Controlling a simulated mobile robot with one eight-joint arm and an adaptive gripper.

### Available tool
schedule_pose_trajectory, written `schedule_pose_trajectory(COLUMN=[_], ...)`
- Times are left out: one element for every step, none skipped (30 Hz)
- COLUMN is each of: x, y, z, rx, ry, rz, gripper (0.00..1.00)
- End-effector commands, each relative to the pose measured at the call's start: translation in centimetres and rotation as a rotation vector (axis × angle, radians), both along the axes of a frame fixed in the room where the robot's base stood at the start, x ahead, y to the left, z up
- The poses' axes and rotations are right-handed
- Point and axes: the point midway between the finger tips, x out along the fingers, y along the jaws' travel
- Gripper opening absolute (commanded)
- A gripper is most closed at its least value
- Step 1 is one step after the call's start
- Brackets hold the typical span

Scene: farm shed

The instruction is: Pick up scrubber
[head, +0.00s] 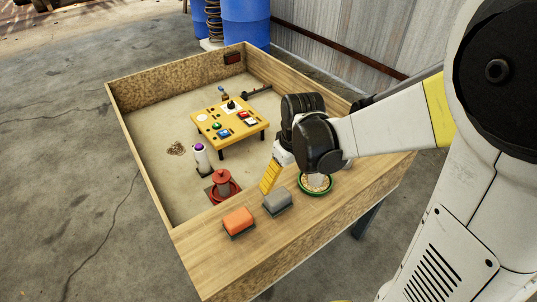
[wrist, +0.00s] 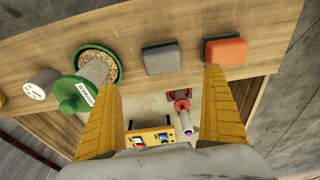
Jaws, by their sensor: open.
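Two scrubber-like blocks lie on the wide wooden ledge: an orange one (head: 238,220) with a dark green underside, and a grey one (head: 277,201) to its right. In the wrist view the grey block (wrist: 160,58) lies beyond the gap between my fingertips, and the orange block (wrist: 226,51) is by the right fingertip. My gripper (head: 269,178) is open and empty, its yellow fingers pointing down behind the grey block in the head view. In the wrist view both fingers of my gripper (wrist: 160,82) are spread apart, with no block between them.
A green-rimmed dish of grain (head: 316,185) stands on the ledge, right of the grey block, partly hidden by my arm. A red feeder (head: 223,186), a white bottle with a purple top (head: 200,158) and a yellow panel table (head: 236,121) stand inside the wooden-walled box (head: 152,86).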

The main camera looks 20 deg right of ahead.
Motion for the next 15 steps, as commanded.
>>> schedule_pose_trajectory(x=[0.2,0.2,0.3,0.4,0.5,0.6,0.6,0.7,0.8,0.9,0.9,1.0,1.0,1.0,1.0], y=[0.0,0.0,0.0,0.0,0.1,0.1,0.1,0.2,0.2,0.2,0.2,0.3,0.3,0.3,0.3], z=[-0.3,-0.7,-1.2,-1.8,-2.3,-3.1,-3.7,-4.2,-4.8,-5.2,-5.5,-5.8,-6.0,-6.1,-6.2], rx=[0.001,0.0,0.0,0.001,0.001,0.001,0.0,0.0,0.0,0.001,0.001,0.001,0.001,0.001,0.001], ry=[0.008,0.011,0.013,0.013,0.014,0.013,0.013,0.013,0.013,0.013,0.013,0.013,0.013,0.012,0.012], rz=[0.006,0.009,0.011,0.011,0.012,0.011,0.011,0.011,0.011,0.01,0.01,0.01,0.01,0.01,0.01], gripper=[0.97,0.97,0.97,0.97,0.97,0.97,0.97,0.97,0.97,0.97,0.97,0.97,0.97,0.97,0.97])
